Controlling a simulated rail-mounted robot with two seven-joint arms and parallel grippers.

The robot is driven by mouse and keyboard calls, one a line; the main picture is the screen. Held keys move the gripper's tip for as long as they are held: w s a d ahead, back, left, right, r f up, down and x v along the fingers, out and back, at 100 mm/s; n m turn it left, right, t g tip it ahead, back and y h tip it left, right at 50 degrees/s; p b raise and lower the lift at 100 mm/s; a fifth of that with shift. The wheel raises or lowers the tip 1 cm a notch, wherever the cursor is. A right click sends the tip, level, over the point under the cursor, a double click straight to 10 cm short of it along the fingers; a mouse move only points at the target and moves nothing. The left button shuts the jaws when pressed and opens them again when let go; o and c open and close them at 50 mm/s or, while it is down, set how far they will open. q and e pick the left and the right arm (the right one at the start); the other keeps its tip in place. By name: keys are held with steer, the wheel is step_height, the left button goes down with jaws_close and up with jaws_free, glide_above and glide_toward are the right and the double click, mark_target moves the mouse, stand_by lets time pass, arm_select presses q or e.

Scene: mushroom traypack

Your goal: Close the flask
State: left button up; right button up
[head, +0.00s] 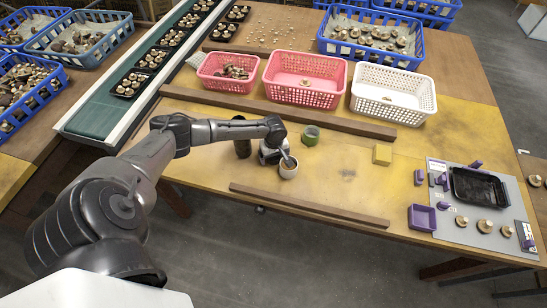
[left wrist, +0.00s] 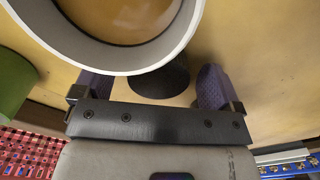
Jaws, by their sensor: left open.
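A dark upright cylinder (head: 242,147), which looks like the flask, stands on the table partly behind my left arm. Its top is hard to make out. My left gripper (head: 275,154) is open beside a small white cup (head: 288,172), to the right of the cylinder. In the left wrist view the cup (left wrist: 185,38) fills the top with a brownish inside. The purple fingers of my left gripper (left wrist: 151,88) are spread apart below it. A dark round patch (left wrist: 160,82) lies between them; I cannot tell whether it is a lid or a shadow. My right gripper is not in view.
A green round thing (head: 310,135) stands close by, and a yellow block (head: 382,154) lies farther right. Wooden bars (head: 300,205) and (head: 290,112) run in front and behind. Baskets (head: 305,92) line the back. A grey board (head: 465,235) with a black tray is at right.

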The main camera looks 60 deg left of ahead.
arm_select(q)
steer(key=shift+f, duration=0.3)
steer(key=shift+c, duration=0.3)
steer(key=c, duration=0.9)
